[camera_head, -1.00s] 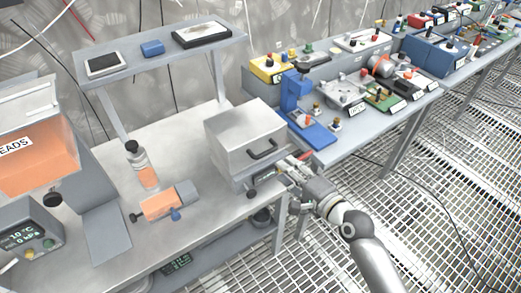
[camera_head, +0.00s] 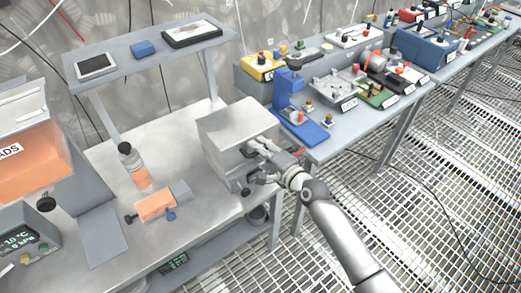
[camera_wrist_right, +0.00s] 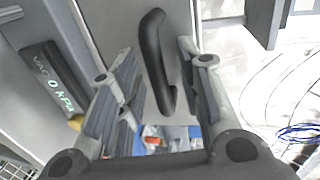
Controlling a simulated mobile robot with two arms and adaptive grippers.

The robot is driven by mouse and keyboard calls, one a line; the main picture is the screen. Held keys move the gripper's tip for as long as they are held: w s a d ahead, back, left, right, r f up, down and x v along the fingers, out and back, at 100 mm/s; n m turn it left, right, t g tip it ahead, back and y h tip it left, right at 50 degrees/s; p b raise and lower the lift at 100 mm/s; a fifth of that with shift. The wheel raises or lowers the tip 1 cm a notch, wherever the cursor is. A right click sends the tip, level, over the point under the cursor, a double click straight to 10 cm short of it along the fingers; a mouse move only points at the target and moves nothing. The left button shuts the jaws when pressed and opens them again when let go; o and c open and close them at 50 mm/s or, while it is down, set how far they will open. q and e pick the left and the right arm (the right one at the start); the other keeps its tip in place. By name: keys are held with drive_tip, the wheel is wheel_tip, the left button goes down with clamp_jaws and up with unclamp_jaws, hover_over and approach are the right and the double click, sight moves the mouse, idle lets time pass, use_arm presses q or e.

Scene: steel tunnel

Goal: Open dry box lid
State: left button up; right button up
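The dry box (camera_head: 240,128) is a light grey metal box with its lid down, standing at the right end of the steel bench. Its black handle shows between the fingers in the right wrist view (camera_wrist_right: 155,62). My right gripper (camera_head: 262,150) is at the front of the box in the head view. In the right wrist view (camera_wrist_right: 160,85) its two fingers are apart, one on each side of the handle, with visible gaps. In the head view the gripper hides most of the handle. My left gripper is not in view.
A bottle (camera_head: 134,166) and an orange-and-grey device (camera_head: 156,204) stand on the bench left of the box. A shelf (camera_head: 150,50) rises behind. A second bench with a blue stand (camera_head: 290,95) and several devices lies to the right. Grating floor is open in front.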

clamp_jaws()
drive_tip(key=shift+r, duration=0.1)
idle(0.3)
